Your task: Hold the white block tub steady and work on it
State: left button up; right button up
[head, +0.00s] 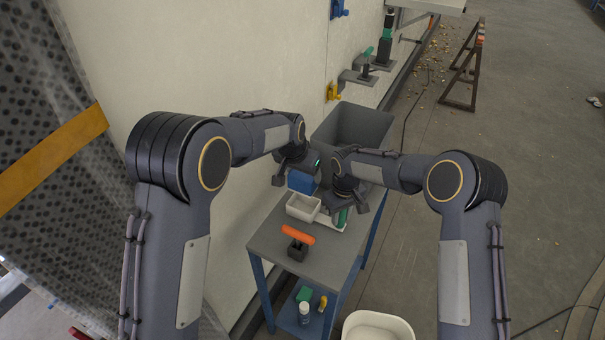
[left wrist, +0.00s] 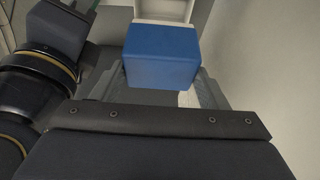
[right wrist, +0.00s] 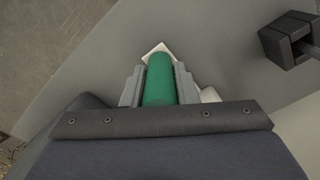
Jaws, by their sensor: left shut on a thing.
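The white tub (head: 303,208) stands on top of the grey cart (head: 268,243). Part of it shows behind the blue block in the left wrist view (left wrist: 165,9). My left gripper (head: 302,172) is shut on the blue block (head: 301,183) and holds it at the tub's far side; the block hides some of the tub in the left wrist view (left wrist: 160,57). My right gripper (head: 342,205) is to the right of the tub, pointing down. A green cylinder (right wrist: 159,80) lies between its fingers, above a white flat thing (head: 338,223). I cannot tell whether the fingers press on it.
An orange bar (head: 298,234) on a dark block (head: 297,250) occupies the cart's near part. A pale wall (head: 230,60) runs along the left. A white bin (head: 377,318) is at the front; the floor to the right is open.

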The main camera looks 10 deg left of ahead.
jog(key=o, duration=0.5)
